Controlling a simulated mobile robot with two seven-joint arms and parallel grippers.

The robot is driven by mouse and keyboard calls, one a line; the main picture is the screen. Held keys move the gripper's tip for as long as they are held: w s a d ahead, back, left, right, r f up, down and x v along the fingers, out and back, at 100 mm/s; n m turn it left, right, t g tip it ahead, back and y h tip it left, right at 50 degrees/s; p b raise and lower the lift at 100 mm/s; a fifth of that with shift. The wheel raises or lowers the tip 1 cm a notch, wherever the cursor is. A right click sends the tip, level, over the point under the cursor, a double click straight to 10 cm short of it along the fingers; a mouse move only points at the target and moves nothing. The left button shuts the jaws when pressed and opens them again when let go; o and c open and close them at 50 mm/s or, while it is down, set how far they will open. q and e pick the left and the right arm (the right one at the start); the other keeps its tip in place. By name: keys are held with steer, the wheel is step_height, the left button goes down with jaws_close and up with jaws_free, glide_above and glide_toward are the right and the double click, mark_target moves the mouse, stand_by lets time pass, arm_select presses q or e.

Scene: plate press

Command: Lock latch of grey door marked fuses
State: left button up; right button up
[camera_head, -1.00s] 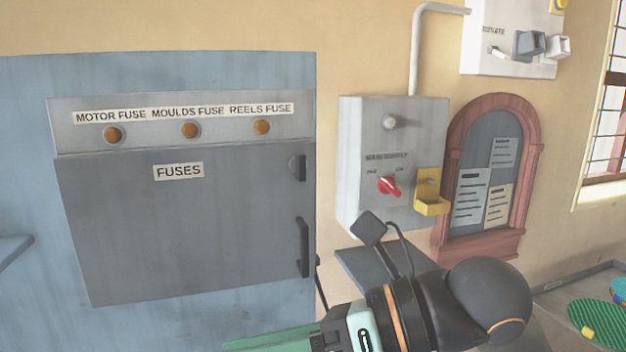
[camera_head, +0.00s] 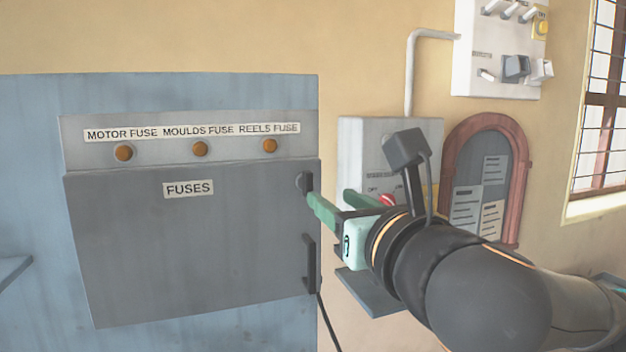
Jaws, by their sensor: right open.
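The grey door (camera_head: 180,250) marked FUSES is closed flat against its cabinet. Its small dark latch (camera_head: 302,181) sits on a round plate near the door's upper right corner. A longer black handle (camera_head: 309,262) is below it. My right gripper (camera_head: 330,196) is open, with green fingers spread. Its left fingertip is right at the latch and partly covers it; I cannot tell whether they touch. The other fingertip is to the right, past the door's edge. My left gripper is not in view.
A panel with three orange lamps (camera_head: 200,149) is above the door. A grey switch box (camera_head: 362,135) with a red knob stands just behind my right gripper. A small shelf (camera_head: 368,292) is below it. A red-framed notice board (camera_head: 515,190) hangs to the right.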

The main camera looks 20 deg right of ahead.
mark_target(311, 183)
steer(key=w+p, duration=0.2)
steer(key=w, duration=0.6)
steer(key=shift+a+r+p, duration=0.1)
steer(key=shift+p, duration=0.25)
steer(key=shift+w+a, duration=0.1)
steer(key=shift+w, duration=0.5)
steer(key=shift+c, duration=0.3)
jaws_close()
